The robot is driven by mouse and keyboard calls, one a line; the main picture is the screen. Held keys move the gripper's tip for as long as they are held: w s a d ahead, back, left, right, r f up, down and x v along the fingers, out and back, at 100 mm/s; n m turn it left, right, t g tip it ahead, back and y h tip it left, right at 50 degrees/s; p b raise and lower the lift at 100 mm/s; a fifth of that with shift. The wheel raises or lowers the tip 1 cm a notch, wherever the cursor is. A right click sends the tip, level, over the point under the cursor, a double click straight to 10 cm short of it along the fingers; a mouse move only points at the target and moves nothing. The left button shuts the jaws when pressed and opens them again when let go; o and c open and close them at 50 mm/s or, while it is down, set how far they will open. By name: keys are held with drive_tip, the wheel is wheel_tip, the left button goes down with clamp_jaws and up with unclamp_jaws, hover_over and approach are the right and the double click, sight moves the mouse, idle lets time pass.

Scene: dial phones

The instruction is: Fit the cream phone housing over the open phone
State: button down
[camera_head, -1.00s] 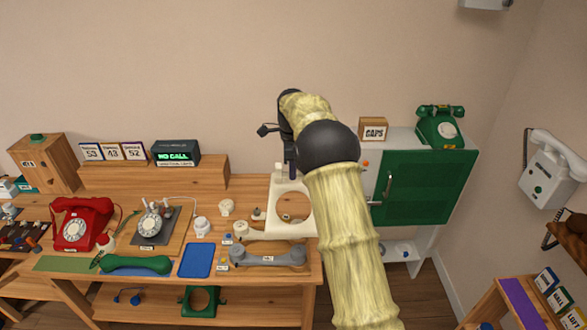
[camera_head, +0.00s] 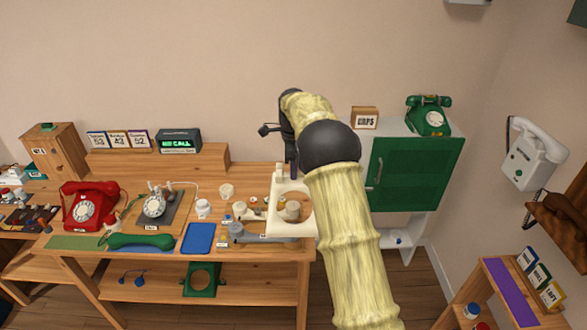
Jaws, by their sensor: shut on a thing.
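The cream phone housing (camera_head: 289,228) has a large round opening and hangs over the right end of the wooden table. My gripper (camera_head: 290,172) is at its far edge, shut on it; the fingertips are mostly hidden behind the wrist and arm. The open phone (camera_head: 155,206), with its dial and inner parts exposed, sits on a dark grey mat left of the middle of the table. The housing is well to its right and apart from it. A small beige part shows through the housing's opening.
A grey handset (camera_head: 250,236) lies partly under the housing. Between housing and open phone stand small white pots (camera_head: 203,208) and a blue tray (camera_head: 198,238). A red phone (camera_head: 90,205) and green handset (camera_head: 141,242) are at left. A green cabinet (camera_head: 418,172) stands at right.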

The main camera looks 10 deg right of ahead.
drive_tip(key=shift+s+d+f, duration=0.2)
drive_tip(key=shift+s+f, duration=0.05)
drive_tip(key=shift+d+f+n, duration=0.25)
drive_tip(key=shift+f+n, duration=0.15)
drive_tip(key=shift+f, duration=0.15)
drive_tip(key=shift+d+f+n, duration=0.2)
drive_tip(key=shift+f+n, duration=0.2)
drive_tip(key=shift+f, duration=0.15)
drive_tip(key=s+d+f+n, duration=0.3)
drive_tip(key=s+f+n, duration=0.4)
drive_tip(key=f+n, duration=0.25)
drive_tip(key=s+d+f+n, duration=0.3)
drive_tip(key=s+f+n, duration=0.4)
drive_tip(key=f+n, duration=0.25)
wheel_tip(320, 180, down, 15)
drive_tip(key=b, duration=1.4)
drive_tip(key=shift+a+f+b, duration=0.2)
drive_tip(key=shift+b, duration=0.15)
drive_tip(key=shift+w, duration=0.1)
